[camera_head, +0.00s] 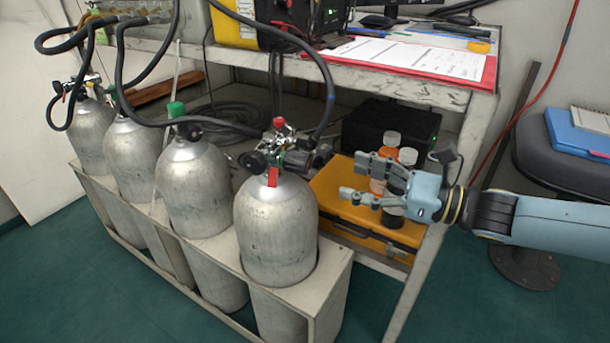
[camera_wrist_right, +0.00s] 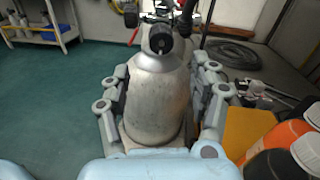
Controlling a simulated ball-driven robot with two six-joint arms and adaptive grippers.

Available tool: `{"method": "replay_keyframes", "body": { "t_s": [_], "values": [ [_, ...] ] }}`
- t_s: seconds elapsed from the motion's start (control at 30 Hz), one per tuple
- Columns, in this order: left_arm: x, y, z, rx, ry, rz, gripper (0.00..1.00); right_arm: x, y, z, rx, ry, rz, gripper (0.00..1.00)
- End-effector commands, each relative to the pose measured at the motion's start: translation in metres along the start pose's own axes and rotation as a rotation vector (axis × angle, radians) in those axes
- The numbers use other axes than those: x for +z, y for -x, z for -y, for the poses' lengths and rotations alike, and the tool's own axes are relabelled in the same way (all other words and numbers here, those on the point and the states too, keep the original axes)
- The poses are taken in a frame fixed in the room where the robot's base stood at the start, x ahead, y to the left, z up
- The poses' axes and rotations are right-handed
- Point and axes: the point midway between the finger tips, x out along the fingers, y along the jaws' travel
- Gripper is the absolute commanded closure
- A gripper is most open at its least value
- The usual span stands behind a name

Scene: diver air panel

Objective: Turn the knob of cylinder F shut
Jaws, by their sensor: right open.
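Several grey cylinders stand in a row in a rack; I see no readable letter, so I cannot tell which is F. The nearest cylinder (camera_head: 275,225) carries a valve with dark round knobs, one on its right side (camera_head: 322,155), and a red cap (camera_head: 279,122). My right gripper (camera_head: 353,176) is open and empty, to the right of this valve and apart from it, pointing left. In the right wrist view, the open fingers (camera_wrist_right: 163,75) appear on either side of a cylinder body (camera_wrist_right: 155,100), with a dark round knob (camera_wrist_right: 159,38) above, facing the camera. My left gripper is not in view.
Black hoses (camera_head: 145,85) run over the cylinders. A metal bench (camera_head: 455,100) with a red clipboard stands behind. Orange and dark bottles (camera_head: 384,166) and a yellow-orange case (camera_head: 345,205) are close by my right gripper. A dark stool (camera_head: 550,150) stands at right.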

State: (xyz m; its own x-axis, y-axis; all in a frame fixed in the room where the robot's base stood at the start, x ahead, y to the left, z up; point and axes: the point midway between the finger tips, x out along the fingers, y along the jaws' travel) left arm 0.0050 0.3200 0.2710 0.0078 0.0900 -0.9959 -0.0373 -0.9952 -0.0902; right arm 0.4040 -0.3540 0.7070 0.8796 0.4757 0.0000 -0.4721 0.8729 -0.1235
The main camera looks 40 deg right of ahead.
Motion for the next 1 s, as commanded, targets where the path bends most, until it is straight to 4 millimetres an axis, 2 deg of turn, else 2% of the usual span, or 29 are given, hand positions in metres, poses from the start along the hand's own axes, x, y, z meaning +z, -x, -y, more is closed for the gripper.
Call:
{"method": "replay_keyframes", "body": {
  "t_s": [0.17,0.3,0.5,0.7,1.0],
  "values": [
    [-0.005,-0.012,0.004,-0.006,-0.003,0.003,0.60,-0.002,-0.027,0.000,-0.001,0.003,0.004,0.38],
    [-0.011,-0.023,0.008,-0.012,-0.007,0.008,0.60,-0.004,-0.057,0.000,-0.002,0.002,0.003,0.38],
    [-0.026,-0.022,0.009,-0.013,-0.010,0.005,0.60,0.000,-0.089,0.001,-0.004,0.000,0.003,0.38],
    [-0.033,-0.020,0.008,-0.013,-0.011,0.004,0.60,0.001,-0.103,0.001,-0.004,0.000,0.000,0.38],
    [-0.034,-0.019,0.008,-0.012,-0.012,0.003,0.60,0.001,-0.105,0.001,-0.004,-0.002,-0.001,0.38]
  ]
}}
